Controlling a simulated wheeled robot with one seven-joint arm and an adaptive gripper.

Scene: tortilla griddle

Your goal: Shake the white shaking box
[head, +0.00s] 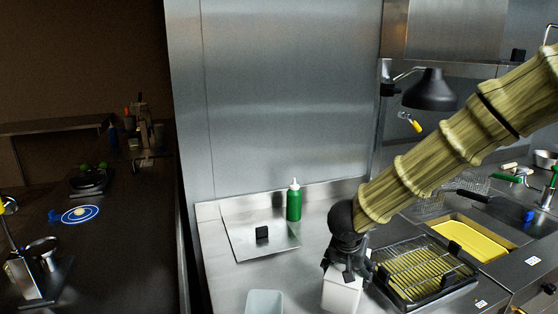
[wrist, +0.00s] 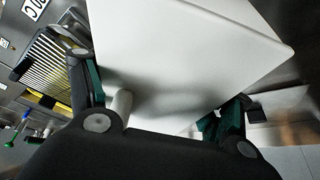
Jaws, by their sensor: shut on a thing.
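The white shaking box (head: 342,294) is below my gripper (head: 347,268) in the head view, near the front of the steel counter. My gripper is shut on it from above. In the wrist view the white box (wrist: 190,55) fills much of the picture, tilted in the frame, between the two fingers of my gripper (wrist: 165,105). The box's lower end is cut off by the bottom edge of the head view, so I cannot tell whether it touches the counter.
A wire rack on a dark tray (head: 425,268) stands right beside the box. A pale open container (head: 264,303) is to its left. A green bottle (head: 294,201) and a steel tray (head: 245,240) stand behind. A yellow-floored basin (head: 468,240) and a black lamp (head: 431,92) are at right.

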